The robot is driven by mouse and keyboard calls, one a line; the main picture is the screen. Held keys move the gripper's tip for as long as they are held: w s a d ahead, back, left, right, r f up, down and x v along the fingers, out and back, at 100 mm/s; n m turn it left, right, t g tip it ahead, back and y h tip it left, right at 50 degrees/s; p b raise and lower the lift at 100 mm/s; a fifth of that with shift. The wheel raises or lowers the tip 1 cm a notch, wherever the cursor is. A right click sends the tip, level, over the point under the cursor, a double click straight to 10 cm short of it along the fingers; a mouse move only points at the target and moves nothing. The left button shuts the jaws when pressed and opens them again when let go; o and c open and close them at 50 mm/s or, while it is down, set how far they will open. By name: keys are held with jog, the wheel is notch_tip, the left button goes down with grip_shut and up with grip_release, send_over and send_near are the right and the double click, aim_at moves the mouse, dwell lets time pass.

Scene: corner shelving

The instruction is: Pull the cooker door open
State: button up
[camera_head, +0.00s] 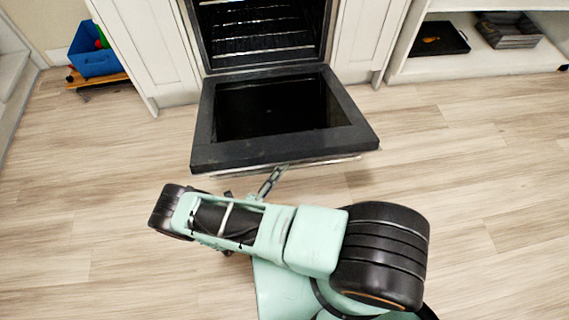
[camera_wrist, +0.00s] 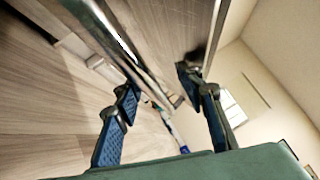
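The cooker door (camera_head: 205,130) is dark-framed and hinged at its lower edge. It is swung far down and out, close to level, in front of the oven opening (camera_head: 265,40). A pale handle bar (camera_head: 320,160) runs along its outer edge. My gripper (camera_head: 272,180) is at that edge, mostly hidden under my arm, with one finger showing by the bar. In the wrist view my gripper (camera_wrist: 158,82) has its two blue-padded fingers spread apart. A shiny bar (camera_wrist: 120,40) passes close to the fingertips; I cannot tell if they touch it.
White cabinet fronts (camera_head: 150,45) flank the cooker. An open shelf (camera_head: 470,62) with a black tray (camera_head: 438,38) stands at the right. A blue bin (camera_head: 95,62) sits at the far left. The wooden floor (camera_head: 490,150) is clear on both sides.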

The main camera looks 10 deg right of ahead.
jog(key=shift+v, duration=2.55)
jog(key=shift+s, duration=0.1)
jog(key=shift+c, duration=0.2)
